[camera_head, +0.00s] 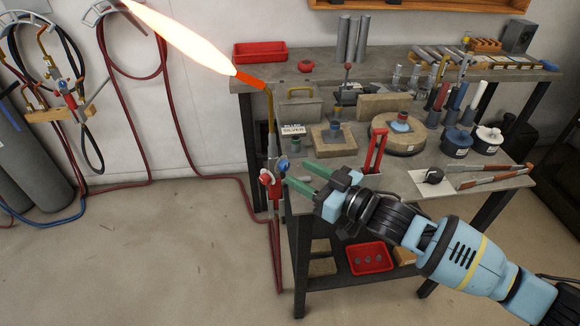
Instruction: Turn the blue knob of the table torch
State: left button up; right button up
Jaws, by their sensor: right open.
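The table torch stands at the left edge of the workbench, with a brass neck (271,110) and an orange-hot tip (251,80). A large bright flame (185,42) comes from the tip toward the upper left. Low on the torch are a small blue knob (283,164) and a red knob (266,178). My right gripper (295,172) has green fingers, which are apart and point left at the blue knob. The fingertips are just right of the knob; whether they touch it I cannot tell. My left gripper is not in view.
The workbench (335,185) holds blocks, jars and tools. A red clamp stand (376,152) rises close above my right gripper. Red hoses (275,250) hang from the torch. A red tray (370,258) is on the lower shelf.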

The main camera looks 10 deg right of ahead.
aim_at(287, 166)
jog(key=x, duration=0.3)
jog(key=shift+w+a, duration=0.15)
jog(key=shift+w, duration=0.05)
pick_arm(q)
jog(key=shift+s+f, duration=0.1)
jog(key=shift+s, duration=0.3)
pick_arm(e)
jog(key=shift+w+a, duration=0.25)
jog(key=shift+a, duration=0.05)
